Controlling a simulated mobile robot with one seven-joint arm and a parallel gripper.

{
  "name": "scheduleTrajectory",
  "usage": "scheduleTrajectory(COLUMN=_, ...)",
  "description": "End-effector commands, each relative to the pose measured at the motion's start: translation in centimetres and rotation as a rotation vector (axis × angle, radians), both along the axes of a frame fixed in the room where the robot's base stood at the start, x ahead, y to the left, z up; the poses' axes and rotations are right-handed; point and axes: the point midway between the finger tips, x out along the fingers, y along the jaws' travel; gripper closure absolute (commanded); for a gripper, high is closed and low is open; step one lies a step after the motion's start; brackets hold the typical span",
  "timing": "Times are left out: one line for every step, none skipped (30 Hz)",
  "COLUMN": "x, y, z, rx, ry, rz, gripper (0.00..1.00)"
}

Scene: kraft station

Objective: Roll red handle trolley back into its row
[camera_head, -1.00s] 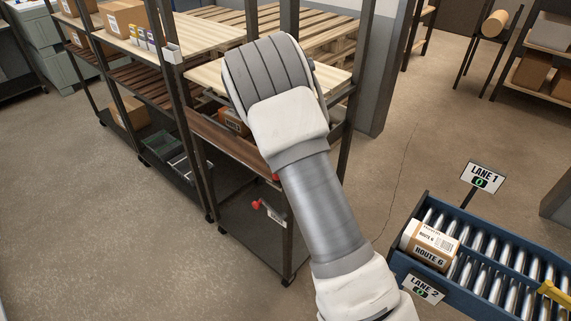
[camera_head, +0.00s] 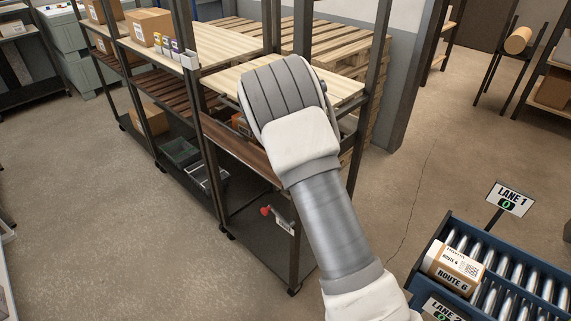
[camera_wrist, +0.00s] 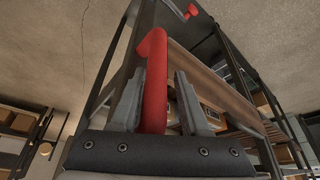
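The trolley is a dark-framed wheeled shelf unit with a wooden top board (camera_head: 338,86), at the near end of a row of similar units in the head view. A red knob-like part (camera_head: 265,211) shows low on its front face. In the wrist view a thick red upright handle (camera_wrist: 153,85) stands between the two fingers of my gripper (camera_wrist: 160,88). The fingers are apart, with a gap visible on the right of the handle; whether the left finger touches it is unclear. Another red part (camera_wrist: 192,12) shows beyond. In the head view my wrist hides the fingers and the handle.
Neighbouring shelf units hold a cardboard box (camera_head: 149,25) and grey bins (camera_head: 180,152). Wooden pallets (camera_head: 335,42) stand behind the trolley. A blue roller conveyor (camera_head: 438,226) with a Route 6 parcel (camera_head: 453,267) is at the lower right. The floor at left is clear.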

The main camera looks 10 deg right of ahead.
Motion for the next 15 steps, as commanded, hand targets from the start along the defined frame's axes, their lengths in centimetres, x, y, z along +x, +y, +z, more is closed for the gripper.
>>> scheduleTrajectory(x=0.16, y=0.03, z=0.16, rx=0.0, ry=-0.005, rz=0.001, gripper=0.61)
scheduleTrajectory(x=0.14, y=0.02, z=0.15, rx=0.0, ry=-0.005, rz=0.001, gripper=0.61)
scheduleTrajectory(x=0.13, y=0.0, z=0.14, rx=0.001, ry=-0.004, rz=0.001, gripper=0.61)
scheduleTrajectory(x=0.13, y=-0.01, z=0.14, rx=0.001, ry=-0.004, rz=0.0, gripper=0.61)
scheduleTrajectory(x=0.12, y=-0.02, z=0.14, rx=0.0, ry=-0.004, rz=-0.001, gripper=0.61)
scheduleTrajectory(x=0.11, y=-0.04, z=0.12, rx=0.0, ry=-0.004, rz=-0.001, gripper=0.61)
scheduleTrajectory(x=0.1, y=-0.04, z=0.12, rx=0.0, ry=-0.004, rz=-0.001, gripper=0.61)
scheduleTrajectory(x=0.09, y=-0.05, z=0.11, rx=0.0, ry=-0.003, rz=-0.001, gripper=0.61)
scheduleTrajectory(x=0.08, y=-0.06, z=0.11, rx=0.0, ry=-0.003, rz=-0.001, gripper=0.61)
scheduleTrajectory(x=0.07, y=-0.07, z=0.12, rx=0.001, ry=-0.003, rz=-0.001, gripper=0.61)
scheduleTrajectory(x=0.05, y=-0.05, z=0.18, rx=0.001, ry=-0.003, rz=-0.001, gripper=0.61)
scheduleTrajectory(x=0.01, y=-0.04, z=0.31, rx=0.001, ry=-0.003, rz=-0.001, gripper=0.61)
scheduleTrajectory(x=-0.04, y=-0.01, z=0.47, rx=0.0, ry=-0.004, rz=-0.001, gripper=0.61)
scheduleTrajectory(x=-0.1, y=0.02, z=0.68, rx=0.0, ry=-0.004, rz=-0.001, gripper=0.61)
scheduleTrajectory(x=-0.23, y=0.07, z=1.04, rx=0.0, ry=-0.005, rz=-0.001, gripper=0.61)
